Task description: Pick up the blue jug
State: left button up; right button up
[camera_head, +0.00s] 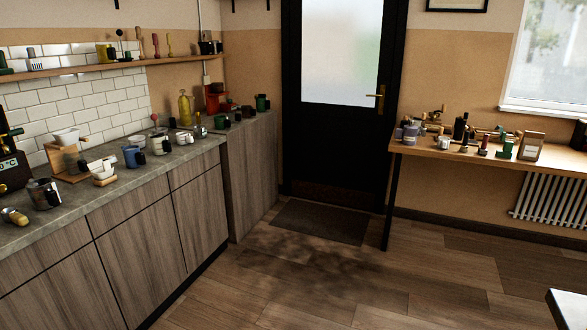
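A small blue jug (131,156) stands upright on the grey countertop at the left, in front of the white tiled wall. A dark object stands close against its right side, and I cannot tell whether the two touch. Neither of my grippers shows in the head view.
A wooden table (455,152) with several small items stands at the right. A black door (335,140) and a doormat (318,221) are at the back. The middle floor is clear.

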aim_at(134, 159)
jog(key=i, duration=0.5)
jog(key=i+l+u, duration=0.1)
jog(key=i, duration=0.45)
jog(key=i+l, duration=0.15)
jog(key=i, duration=0.35)
jog(key=u, duration=0.05)
